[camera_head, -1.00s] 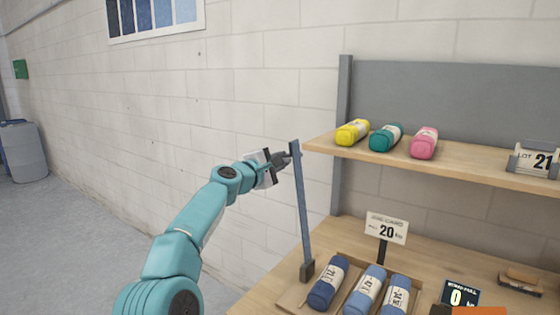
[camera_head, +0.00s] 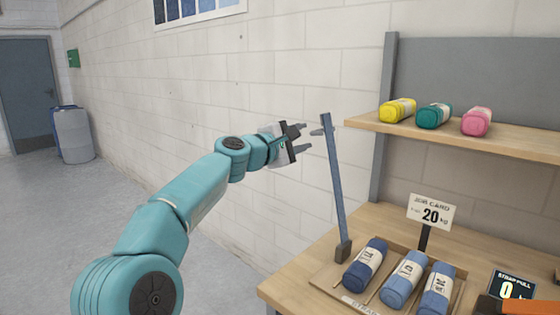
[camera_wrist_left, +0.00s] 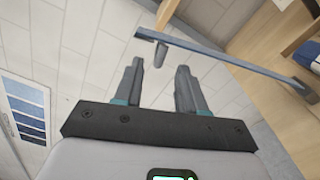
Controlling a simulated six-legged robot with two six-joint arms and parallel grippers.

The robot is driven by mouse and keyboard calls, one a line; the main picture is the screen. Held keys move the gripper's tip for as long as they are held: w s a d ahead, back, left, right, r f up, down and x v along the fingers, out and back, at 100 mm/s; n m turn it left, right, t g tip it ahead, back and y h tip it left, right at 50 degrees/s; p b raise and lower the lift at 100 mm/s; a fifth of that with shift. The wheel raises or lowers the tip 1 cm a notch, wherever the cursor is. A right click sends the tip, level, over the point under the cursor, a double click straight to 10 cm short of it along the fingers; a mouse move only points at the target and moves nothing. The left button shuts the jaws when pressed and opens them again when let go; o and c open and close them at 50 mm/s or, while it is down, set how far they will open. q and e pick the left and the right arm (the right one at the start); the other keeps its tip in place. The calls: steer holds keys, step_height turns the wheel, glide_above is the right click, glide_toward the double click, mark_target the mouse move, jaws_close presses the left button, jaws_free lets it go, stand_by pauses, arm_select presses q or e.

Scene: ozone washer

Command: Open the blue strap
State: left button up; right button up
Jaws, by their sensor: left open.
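A slim blue-grey bar (camera_head: 336,190), like a stiff strap, leans slightly on a dark foot (camera_head: 343,250) at the tray's left corner. A short grey peg (camera_head: 317,132) sticks out left from its top. My left gripper (camera_head: 303,139) is open and empty, just left of the peg. In the left wrist view, the bar (camera_wrist_left: 235,60) runs across beyond the fingers, and the peg (camera_wrist_left: 160,55) lies just past my left gripper (camera_wrist_left: 160,76), in line with the gap. Several blue wrapped rolls (camera_head: 404,278) lie in the tray (camera_head: 322,280). My right gripper is out of view.
The wooden bench (camera_head: 285,285) carries a "20 kg" card (camera_head: 432,211) and a display reading 0 (camera_head: 511,286). Yellow (camera_head: 398,110), green (camera_head: 434,115) and pink rolls (camera_head: 476,122) lie on a shelf (camera_head: 450,138). A white block wall (camera_head: 260,90) stands behind.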

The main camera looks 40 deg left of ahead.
arm_select(q)
steer(key=s+b, duration=0.2)
steer(key=s, duration=0.5)
steer(key=shift+s, duration=0.25)
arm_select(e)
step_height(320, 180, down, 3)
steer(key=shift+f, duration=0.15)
arm_select(q)
steer(key=shift+a, duration=0.1)
